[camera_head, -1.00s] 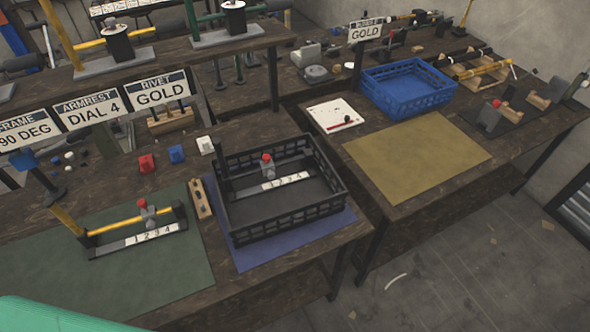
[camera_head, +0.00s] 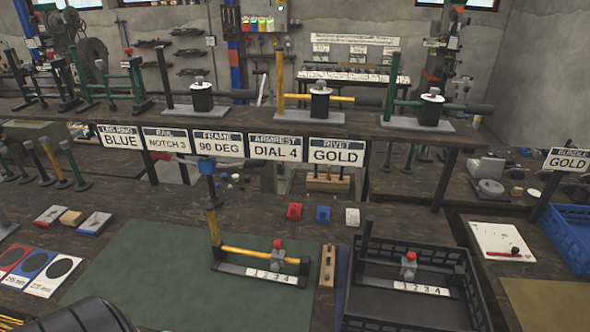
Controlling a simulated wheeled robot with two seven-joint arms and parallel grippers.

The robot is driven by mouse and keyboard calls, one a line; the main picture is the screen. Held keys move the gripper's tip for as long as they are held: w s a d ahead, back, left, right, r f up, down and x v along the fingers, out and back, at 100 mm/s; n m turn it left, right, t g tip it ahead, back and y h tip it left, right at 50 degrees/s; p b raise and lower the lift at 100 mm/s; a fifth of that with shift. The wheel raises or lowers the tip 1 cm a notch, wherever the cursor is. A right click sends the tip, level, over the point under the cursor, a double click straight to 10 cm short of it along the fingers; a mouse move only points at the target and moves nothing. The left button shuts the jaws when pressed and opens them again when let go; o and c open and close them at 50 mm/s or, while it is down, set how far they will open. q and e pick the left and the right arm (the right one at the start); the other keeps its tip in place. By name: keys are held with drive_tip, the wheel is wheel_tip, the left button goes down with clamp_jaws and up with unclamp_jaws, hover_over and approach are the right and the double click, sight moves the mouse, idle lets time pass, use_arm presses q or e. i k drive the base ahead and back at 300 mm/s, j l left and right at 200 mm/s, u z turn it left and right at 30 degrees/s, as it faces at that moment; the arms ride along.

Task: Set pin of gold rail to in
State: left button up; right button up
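The gold rail (camera_head: 243,253) is a yellow bar over a dark base on the green mat (camera_head: 140,268). A white strip marked 1 2 3 4 (camera_head: 270,276) runs along its front. A grey slider (camera_head: 279,260) sits on the bar near the 3. The red-topped pin (camera_head: 278,244) stands up from the slider; I cannot tell whether it is in or out.
A black crate (camera_head: 470,290) at right holds a second numbered rail with a red-topped slider (camera_head: 409,267). A wooden block (camera_head: 327,265) lies between mat and crate. A raised shelf (camera_head: 330,125) bears sign cards.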

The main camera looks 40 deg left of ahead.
sight(278, 243)
drive_tip(key=u, duration=1.3)
